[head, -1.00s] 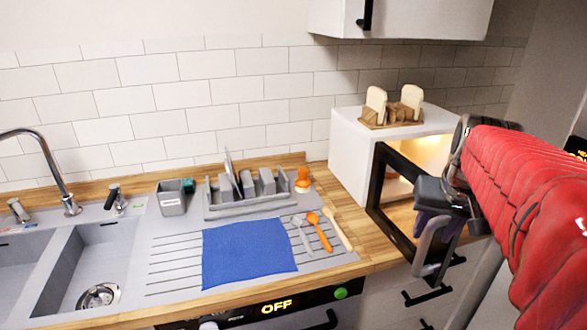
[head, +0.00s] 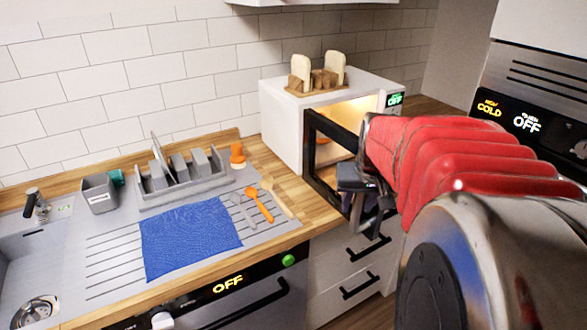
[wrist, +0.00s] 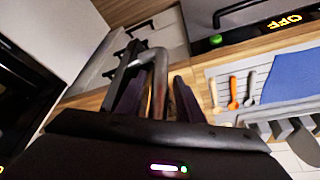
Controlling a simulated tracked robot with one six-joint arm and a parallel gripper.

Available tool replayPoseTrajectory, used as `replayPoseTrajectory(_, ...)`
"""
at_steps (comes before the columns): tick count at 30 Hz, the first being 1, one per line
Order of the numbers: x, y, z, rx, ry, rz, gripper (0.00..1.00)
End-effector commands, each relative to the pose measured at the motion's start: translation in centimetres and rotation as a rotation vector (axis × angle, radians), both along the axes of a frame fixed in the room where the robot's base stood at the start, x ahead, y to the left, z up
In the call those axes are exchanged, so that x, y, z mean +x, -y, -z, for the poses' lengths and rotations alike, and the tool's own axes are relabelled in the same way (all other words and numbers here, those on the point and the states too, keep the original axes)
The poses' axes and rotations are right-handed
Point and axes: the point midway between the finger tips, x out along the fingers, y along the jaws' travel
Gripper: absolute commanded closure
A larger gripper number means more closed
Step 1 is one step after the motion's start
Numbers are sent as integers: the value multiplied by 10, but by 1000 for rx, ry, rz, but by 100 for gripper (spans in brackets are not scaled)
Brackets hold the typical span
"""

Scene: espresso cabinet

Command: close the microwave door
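The white microwave (head: 283,125) stands on the counter, with its black-framed door (head: 318,188) open and swung out toward me. The lit inside shows past the frame. My gripper (head: 362,190) is at the free edge of the door, partly hidden in the head view by my red-sleeved arm. In the wrist view, the grey metal door handle (wrist: 159,82) lies between the two dark fingers of my gripper (wrist: 160,98). The fingers appear closed around the bar, though their contact faces are hidden.
Toast in a wooden holder (head: 318,80) stands on the microwave. A blue cloth (head: 190,238), a dish rack (head: 182,185) and utensils (head: 258,205) lie left of it by the sink. Drawers with black handles (head: 360,285) are below the door. An oven (head: 530,110) stands at the right.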

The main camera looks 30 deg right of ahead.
Motion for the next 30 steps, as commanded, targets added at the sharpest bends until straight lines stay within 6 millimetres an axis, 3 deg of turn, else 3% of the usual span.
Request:
replayPoseTrajectory(14, 0, 0, 0, 0, 0, -1, 100)
replayPoseTrajectory(30, 0, 1, 0, 0, 0, -7, 100)
